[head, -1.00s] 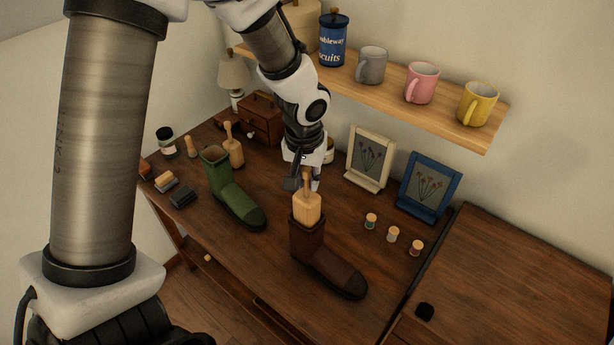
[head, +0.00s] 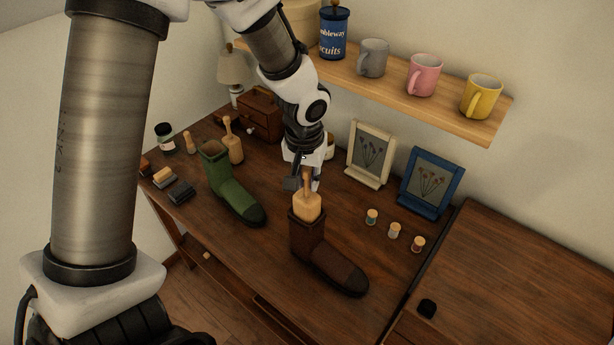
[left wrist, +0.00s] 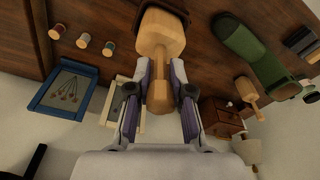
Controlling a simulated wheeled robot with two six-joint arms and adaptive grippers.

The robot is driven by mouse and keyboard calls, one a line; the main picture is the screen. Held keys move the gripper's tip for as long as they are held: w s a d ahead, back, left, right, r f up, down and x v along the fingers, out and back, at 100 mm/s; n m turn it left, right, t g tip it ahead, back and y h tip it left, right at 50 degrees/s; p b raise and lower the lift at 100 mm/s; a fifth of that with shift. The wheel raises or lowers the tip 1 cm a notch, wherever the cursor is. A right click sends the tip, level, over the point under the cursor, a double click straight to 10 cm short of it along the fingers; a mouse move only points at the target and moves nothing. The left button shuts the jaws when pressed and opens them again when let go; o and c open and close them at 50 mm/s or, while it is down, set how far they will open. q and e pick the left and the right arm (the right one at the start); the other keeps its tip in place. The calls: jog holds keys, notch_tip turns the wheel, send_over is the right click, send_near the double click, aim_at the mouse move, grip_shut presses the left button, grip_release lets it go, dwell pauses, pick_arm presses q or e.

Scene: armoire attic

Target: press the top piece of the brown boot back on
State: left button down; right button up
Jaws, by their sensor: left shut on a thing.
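The brown boot (head: 325,260) stands upright on the wooden desk, toe toward the lower right. A pale wooden piece (head: 307,207) with a thin handle stands in its shaft opening; its lower part is hidden inside. My left gripper (head: 305,183) is above the boot, shut on the handle of this piece. In the left wrist view the fingers (left wrist: 160,105) lie on both sides of the handle, with the wider wooden block (left wrist: 161,35) beyond them and the dark boot rim (left wrist: 170,8) at the top edge. My right gripper is not in view.
A green boot (head: 232,190) stands to the left, with another wooden piece (head: 233,148) behind it. Two picture frames (head: 370,155) and several thread spools (head: 394,230) are to the right. A shelf (head: 420,98) with mugs hangs above. Brushes (head: 181,192) lie at the left.

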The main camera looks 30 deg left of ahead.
aim_at(307, 195)
pick_arm(q)
jog(key=shift+f, duration=0.3)
jog(key=shift+f+b, duration=0.95)
jog(key=shift+b, duration=0.1)
jog(key=shift+f, duration=0.15)
jog(key=shift+f+b, duration=0.85)
jog(key=shift+b, duration=0.05)
jog(key=shift+f, duration=0.1)
jog(key=shift+f+b, duration=0.9)
jog(key=shift+b, duration=0.05)
jog(key=shift+f, duration=0.1)
jog(key=shift+f, duration=0.15)
jog(key=shift+f+b, duration=0.25)
jog(key=shift+b, duration=0.25)
dwell(0.7)
